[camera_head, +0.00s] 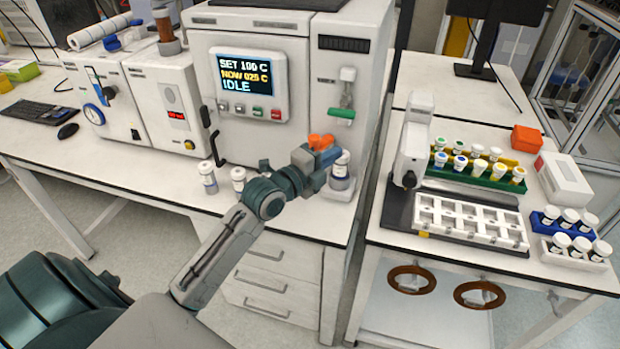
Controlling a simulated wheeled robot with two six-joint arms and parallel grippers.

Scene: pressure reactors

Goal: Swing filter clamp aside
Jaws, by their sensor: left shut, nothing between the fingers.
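My left gripper (328,157) reaches in front of the right side of the reactor unit (240,45), just left of a capped vial (341,169) on a small white stand (338,191). It is shut with nothing held. An orange piece (320,141) shows at the gripper; I cannot tell whether it is part of the gripper or of the unit. Above the vial, a grey fitting with a green lever (342,114) is mounted on the unit's front, apart from the gripper. I cannot tell for sure which part is the filter clamp. My right gripper is not in view.
Two vials stand on the bench left of my forearm, one (208,177) by the unit's door and another (238,178). The right bench holds a white tray (470,222), a green vial rack (470,172) and an orange box (526,138). The bench's front edge lies below my forearm.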

